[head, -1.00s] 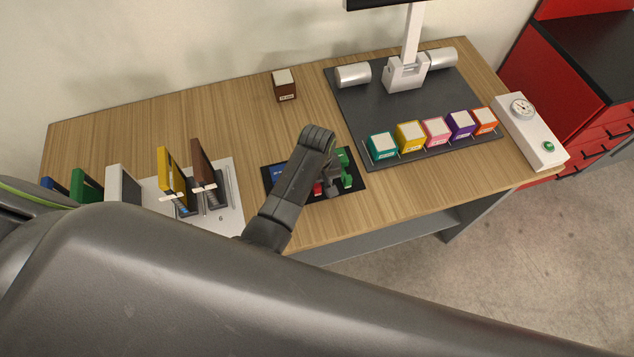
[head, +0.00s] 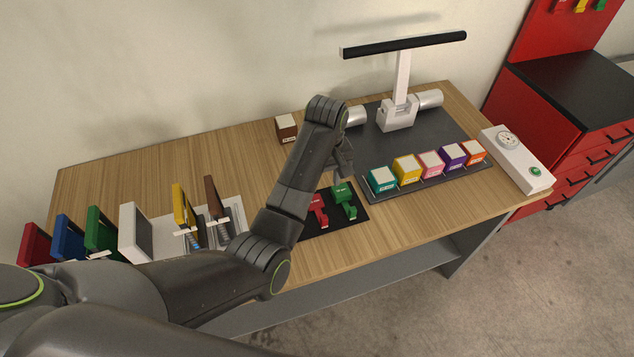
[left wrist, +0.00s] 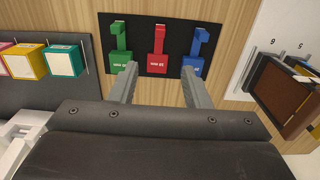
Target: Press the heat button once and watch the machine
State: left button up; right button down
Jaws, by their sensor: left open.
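A white control box (head: 515,160) stands at the right end of the table. It carries a round dial (head: 507,139) and a green button (head: 536,171). Left of it is a dark plate (head: 440,131) with a white post (head: 403,75), a black crossbar (head: 405,45) and silver cylinders. My left gripper (head: 346,175) is above the black mat, well left of the button. In the left wrist view its two fingers (left wrist: 160,82) are spread with nothing between them. The button is not in the left wrist view. My right gripper is not in view.
The black mat (left wrist: 178,25) holds green (left wrist: 120,45), red (left wrist: 157,48) and blue (left wrist: 197,50) pieces. Several coloured blocks (head: 430,163) line the plate's front edge. A brown block (head: 286,127) sits behind. Upright coloured panels (head: 100,228) stand at left. A red cabinet (head: 545,110) is beyond the box.

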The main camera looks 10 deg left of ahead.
pick_arm(q)
jog(key=shift+r, duration=0.3)
